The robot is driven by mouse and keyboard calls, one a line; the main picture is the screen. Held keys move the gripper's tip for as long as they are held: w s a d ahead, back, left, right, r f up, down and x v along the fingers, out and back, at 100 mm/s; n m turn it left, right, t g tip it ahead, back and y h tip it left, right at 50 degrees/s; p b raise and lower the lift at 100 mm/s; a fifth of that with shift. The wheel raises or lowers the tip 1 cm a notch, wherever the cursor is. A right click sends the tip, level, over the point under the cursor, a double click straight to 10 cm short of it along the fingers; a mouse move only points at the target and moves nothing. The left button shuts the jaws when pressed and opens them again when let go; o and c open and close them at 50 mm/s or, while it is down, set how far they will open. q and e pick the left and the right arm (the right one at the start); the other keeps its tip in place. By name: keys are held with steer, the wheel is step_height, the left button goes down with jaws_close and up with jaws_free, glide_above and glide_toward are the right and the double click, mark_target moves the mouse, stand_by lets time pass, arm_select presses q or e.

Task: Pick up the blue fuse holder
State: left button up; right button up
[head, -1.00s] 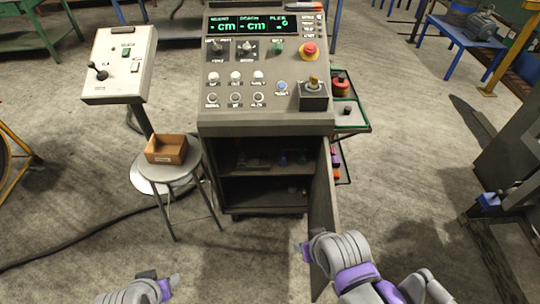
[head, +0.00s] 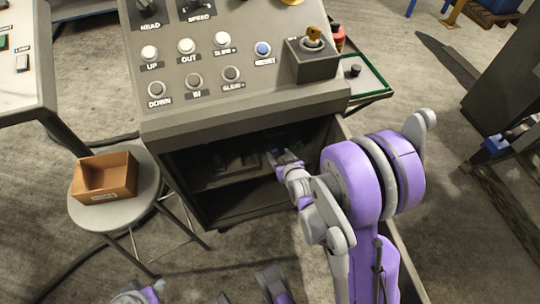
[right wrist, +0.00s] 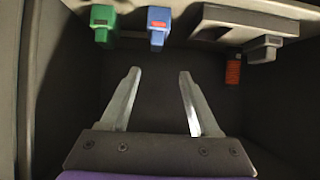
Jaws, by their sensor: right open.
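The blue fuse holder (right wrist: 158,25) shows at the top middle of the right wrist view, on a pale shelf edge, with a red label on its front. My right gripper (right wrist: 160,85) is open and empty inside the dark cabinet. Its fingers point towards the blue holder, which lies beyond the fingertips, roughly in line with the gap. In the head view my right gripper (head: 287,160) reaches into the cabinet opening, and the holder cannot be made out clearly there. Parts of my left arm show at the bottom edge, but its jaws cannot be made out.
A green holder (right wrist: 103,25) stands left of the blue one. A grey block (right wrist: 262,47) and a red-orange piece (right wrist: 233,70) are to the right. The control console (head: 240,110) overhangs the opening. A wooden box (head: 105,180) sits on a stool (head: 115,214).

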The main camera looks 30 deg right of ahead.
mark_target(273, 145)
steer(key=w+f, duration=0.1)
steer(key=w+d+f+b, duration=0.1)
steer(key=w+f, duration=0.1)
steer(key=w+d+f, duration=0.1)
steer(key=w, duration=0.1)
steer(key=shift+f, duration=0.35)
steer(key=shift+h, duration=0.3)
steer(key=b+x, duration=0.1)
steer(key=x, duration=0.4)
steer(key=shift+w+a, duration=0.15)
steer(key=shift+w, duration=0.05)
arm_select(q)
step_height(273, 145, down, 4)
steer(key=shift+w+r, duration=0.15)
steer(key=shift+r, duration=0.1)
arm_select(e)
jaws_close()
